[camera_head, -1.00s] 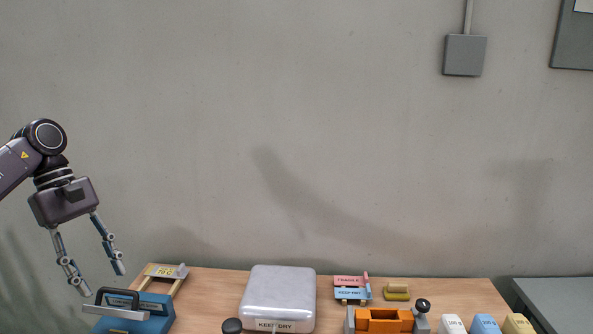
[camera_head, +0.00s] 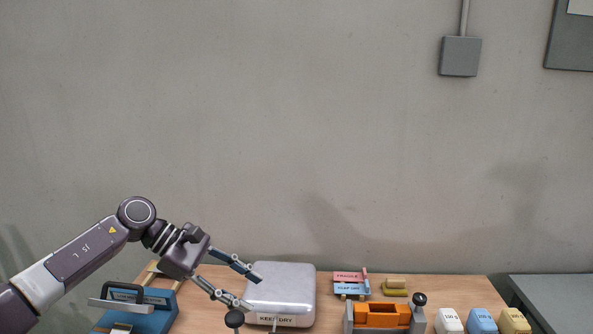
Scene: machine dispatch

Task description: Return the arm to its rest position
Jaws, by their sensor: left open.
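My left arm comes in from the left, and its gripper (camera_head: 256,292) is open and empty. In the picture its fingers overlap the left edge of the silver box labelled KEEP DRY (camera_head: 283,287). I cannot tell whether they touch it. A dark round knob (camera_head: 234,319) shows just below the lower finger. My right gripper is out of view.
A blue device with a black handle (camera_head: 150,318) stands at the left of the wooden table (camera_head: 470,290). An orange holder (camera_head: 382,315), FRAGILE and KEEP DRY label blocks (camera_head: 350,276), a yellow-green block (camera_head: 395,291) and white (camera_head: 448,321), blue (camera_head: 482,320) and yellow (camera_head: 514,321) weights stand to the right.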

